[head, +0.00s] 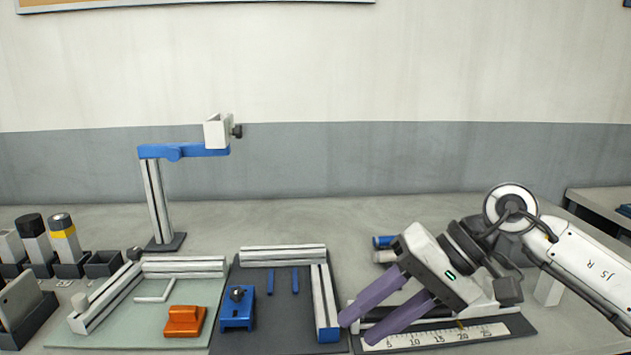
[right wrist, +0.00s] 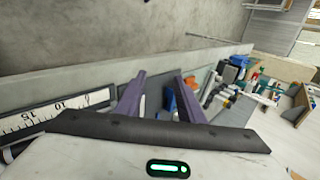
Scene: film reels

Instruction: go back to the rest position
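My right gripper (head: 358,329) comes in from the right and points down and to the left, over the ruler board (head: 520,325) at the front right. Its two purple fingers are apart with nothing visible between them. The fingers also show apart in the right wrist view (right wrist: 160,92). The white ruler strip (head: 478,334) lies under and beside the fingers; whether they touch it I cannot tell. My left gripper is in neither view.
A dark board with a blue block (head: 237,309) and rails lies left of the gripper. An orange block (head: 184,321) sits on a pale green plate. A blue-armed stand (head: 158,200) rises behind. Black- and yellow-topped holders (head: 64,238) stand far left.

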